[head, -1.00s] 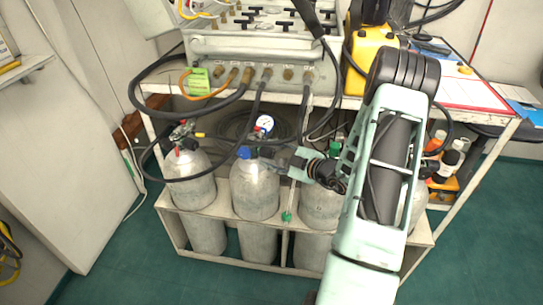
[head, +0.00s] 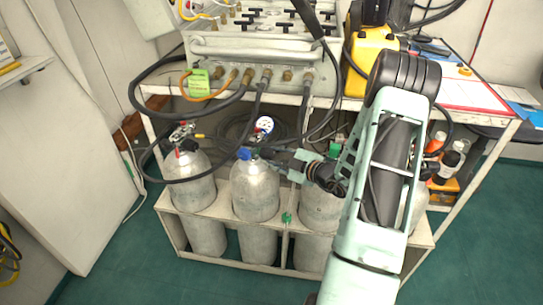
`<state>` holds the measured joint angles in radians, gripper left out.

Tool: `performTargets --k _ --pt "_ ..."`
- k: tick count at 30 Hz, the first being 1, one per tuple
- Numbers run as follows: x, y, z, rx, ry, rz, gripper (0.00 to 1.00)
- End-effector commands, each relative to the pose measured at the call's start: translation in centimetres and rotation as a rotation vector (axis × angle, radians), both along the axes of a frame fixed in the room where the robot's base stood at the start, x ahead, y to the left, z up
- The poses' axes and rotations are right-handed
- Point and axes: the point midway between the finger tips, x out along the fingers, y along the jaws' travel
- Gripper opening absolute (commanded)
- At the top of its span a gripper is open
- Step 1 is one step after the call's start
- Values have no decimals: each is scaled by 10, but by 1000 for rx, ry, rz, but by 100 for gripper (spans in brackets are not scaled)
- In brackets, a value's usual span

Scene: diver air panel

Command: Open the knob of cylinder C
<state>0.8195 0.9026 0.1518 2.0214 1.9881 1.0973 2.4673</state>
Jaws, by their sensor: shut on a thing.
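Several grey gas cylinders stand upright in a white rack. The left cylinder (head: 190,180) has a reddish valve part. The second cylinder (head: 255,190) has a blue knob (head: 244,153) on its valve and a round white gauge (head: 264,124) behind it. The third cylinder (head: 318,205) is partly behind my arm, with a green part (head: 335,149) near its top. I cannot read a letter C on any of them. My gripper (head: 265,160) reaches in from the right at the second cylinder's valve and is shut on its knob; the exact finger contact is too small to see.
Black hoses (head: 150,110) loop from the air panel (head: 250,50) down around the valves, close to my gripper. The bench's front edge (head: 210,94) is above the cylinders. Bottles (head: 450,160) stand right of my arm. Green floor in front is clear.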

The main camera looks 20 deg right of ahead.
Motion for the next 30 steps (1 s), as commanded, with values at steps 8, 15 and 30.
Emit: performTargets --k 8,15,30 --pt "0 -1 -3 -137 -119 -3 5" --pt "0 -1 -4 -309 -261 -5 5" --pt "0 -2 -3 -675 -567 -4 5"
